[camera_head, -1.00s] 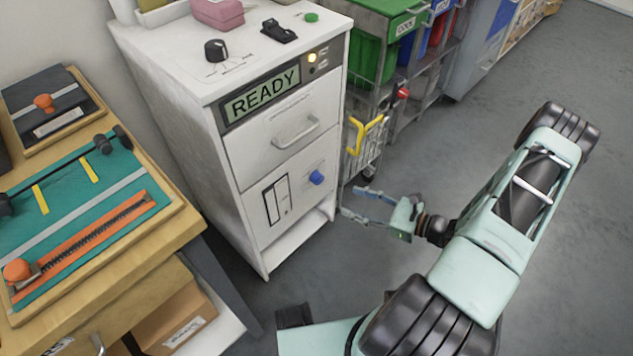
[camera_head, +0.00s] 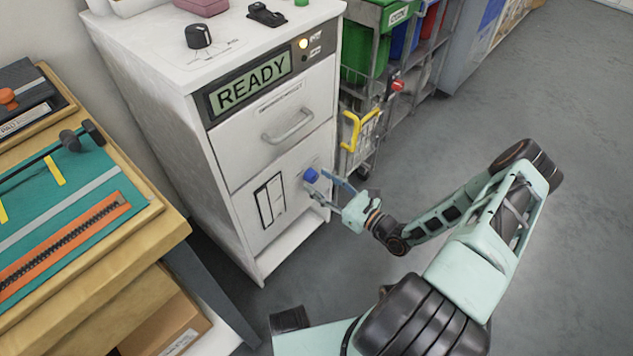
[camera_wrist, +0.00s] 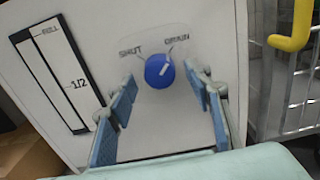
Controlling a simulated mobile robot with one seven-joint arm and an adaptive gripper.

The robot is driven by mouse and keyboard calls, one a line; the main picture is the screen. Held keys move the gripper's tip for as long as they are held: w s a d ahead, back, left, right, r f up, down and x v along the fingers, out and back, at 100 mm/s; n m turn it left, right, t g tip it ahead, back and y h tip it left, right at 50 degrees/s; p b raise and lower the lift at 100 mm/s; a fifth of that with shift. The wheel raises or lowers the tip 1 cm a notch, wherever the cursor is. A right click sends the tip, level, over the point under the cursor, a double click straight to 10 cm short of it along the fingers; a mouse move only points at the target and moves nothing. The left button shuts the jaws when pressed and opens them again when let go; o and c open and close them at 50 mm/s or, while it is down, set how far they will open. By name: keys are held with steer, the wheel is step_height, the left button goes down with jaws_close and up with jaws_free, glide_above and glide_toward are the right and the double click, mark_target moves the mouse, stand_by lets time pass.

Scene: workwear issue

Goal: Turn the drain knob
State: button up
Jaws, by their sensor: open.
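The blue drain knob (camera_head: 311,175) sits on the lower front panel of the white cabinet (camera_head: 160,110). In the wrist view the round knob (camera_wrist: 159,71) carries a white pointer line tilted up and right, toward the label "DRAIN"; the label "SHUT" is on its upper left. My gripper (camera_head: 328,188) is open in front of the panel. In the wrist view its two blue-padded fingers (camera_wrist: 166,100) stand apart, one on each lower side of the knob. The knob shows between and just beyond the fingertips; I cannot tell whether they touch it.
A level gauge (camera_wrist: 52,82) marked "FULL" and "1/2" is left of the knob. A drawer handle (camera_head: 288,126) and a "READY" display (camera_head: 250,82) are above. A yellow handle (camera_head: 352,130) on the cart is close on the right. A workbench (camera_head: 150,225) stands left; the floor at right is clear.

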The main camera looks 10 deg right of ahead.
steer(key=shift+x, duration=0.9)
steer(key=shift+c, duration=0.4)
steer(key=c, duration=1.1)
steer(key=shift+o, duration=0.2)
